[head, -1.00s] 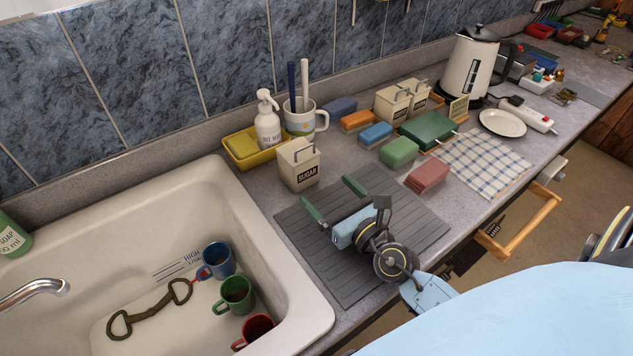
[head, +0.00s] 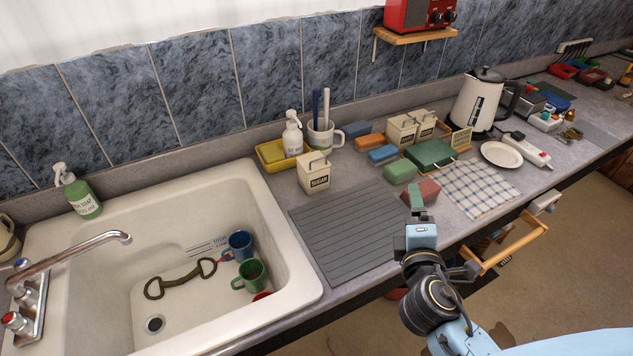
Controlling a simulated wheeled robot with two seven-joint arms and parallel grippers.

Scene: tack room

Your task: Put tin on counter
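A cream tin labelled SUGAR (head: 313,174) with a handle on its lid stands upright on the grey counter (head: 275,186), between the sink corner and the ribbed mat. Two similar cream tins (head: 402,131) stand farther back by the kettle. My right gripper (head: 416,195) is over the counter's front part, beside the red block and well right of the SUGAR tin, apart from it. One green finger shows clearly; the other cannot be made out, and nothing is seen held. My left gripper is out of view.
The grey ribbed mat (head: 345,235) is empty. The sink (head: 190,315) holds mugs and a dark strap-like piece. A yellow tray (head: 268,158), mug (head: 325,136), coloured blocks, checked cloth (head: 470,188), plate (head: 501,154) and kettle (head: 482,98) line the counter.

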